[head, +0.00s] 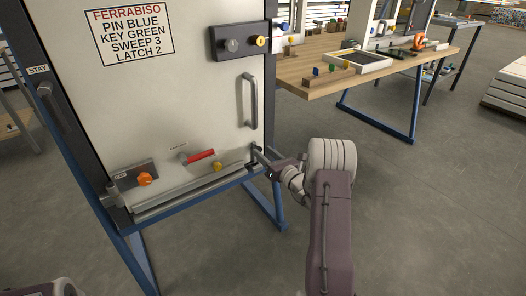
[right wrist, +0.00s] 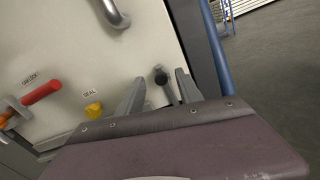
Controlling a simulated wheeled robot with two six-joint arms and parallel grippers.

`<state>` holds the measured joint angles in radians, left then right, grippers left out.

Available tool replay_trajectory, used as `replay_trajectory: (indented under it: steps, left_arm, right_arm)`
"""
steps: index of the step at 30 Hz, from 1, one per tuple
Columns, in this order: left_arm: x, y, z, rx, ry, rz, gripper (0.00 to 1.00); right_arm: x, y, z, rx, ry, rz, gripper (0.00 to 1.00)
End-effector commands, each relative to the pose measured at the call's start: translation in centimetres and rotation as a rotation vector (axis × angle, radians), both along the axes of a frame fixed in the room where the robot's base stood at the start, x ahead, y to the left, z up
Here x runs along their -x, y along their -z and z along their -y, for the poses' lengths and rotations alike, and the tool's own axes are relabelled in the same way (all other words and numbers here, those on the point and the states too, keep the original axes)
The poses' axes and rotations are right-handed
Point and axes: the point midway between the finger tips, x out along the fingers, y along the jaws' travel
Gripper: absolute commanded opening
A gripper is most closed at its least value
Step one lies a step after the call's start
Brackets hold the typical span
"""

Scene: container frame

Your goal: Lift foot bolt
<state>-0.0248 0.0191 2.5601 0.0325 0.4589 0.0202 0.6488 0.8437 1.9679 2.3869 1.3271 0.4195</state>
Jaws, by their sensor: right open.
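The foot bolt (right wrist: 162,80), a short grey rod with a dark round end, sits at the lower right corner of the pale door panel (head: 205,100). My right gripper (right wrist: 160,76) is open, with one finger on each side of the bolt in the right wrist view. I cannot tell whether either finger touches it. In the head view the right gripper (head: 262,157) reaches the panel's lower right edge from the right and largely hides the bolt. My left gripper is not in view.
A red-handled lever (head: 200,156), a yellow seal knob (head: 217,166) and an orange knob (head: 145,179) sit along the panel's lower part. A vertical grey door handle (head: 249,100) is above the bolt. A wooden workbench (head: 320,85) stands behind right.

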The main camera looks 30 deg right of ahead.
Motion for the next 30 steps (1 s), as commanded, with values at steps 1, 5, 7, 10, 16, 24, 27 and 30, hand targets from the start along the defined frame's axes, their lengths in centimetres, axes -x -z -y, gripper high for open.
replay_trajectory:
  steps: [1,5,7,10,16,24,27,30]
  left_arm:
    - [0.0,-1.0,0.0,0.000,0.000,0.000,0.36]
    - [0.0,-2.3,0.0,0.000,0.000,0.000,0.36]
    - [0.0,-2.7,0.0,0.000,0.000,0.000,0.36]
    - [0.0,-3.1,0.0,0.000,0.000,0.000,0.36]
    - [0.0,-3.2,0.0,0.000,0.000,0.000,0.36]
    - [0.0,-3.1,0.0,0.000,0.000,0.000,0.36]
    - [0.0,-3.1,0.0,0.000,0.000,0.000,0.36]
    - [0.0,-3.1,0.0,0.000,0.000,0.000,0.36]
  right_arm:
    - [1.1,-0.5,0.2,-0.005,0.005,-0.004,0.43]
    - [4.1,-0.5,0.5,-0.005,0.006,-0.003,0.43]
    - [5.6,-0.5,0.6,-0.005,0.006,-0.002,0.43]
    - [7.0,-0.3,0.7,-0.004,0.004,-0.001,0.43]
    - [7.9,-0.1,0.6,-0.002,0.001,0.002,0.43]
    - [7.8,-0.1,0.6,-0.001,0.001,0.002,0.43]
    - [7.8,-0.1,0.6,-0.001,0.001,0.002,0.43]
    - [7.4,-0.2,-0.3,0.000,-0.020,0.003,0.43]
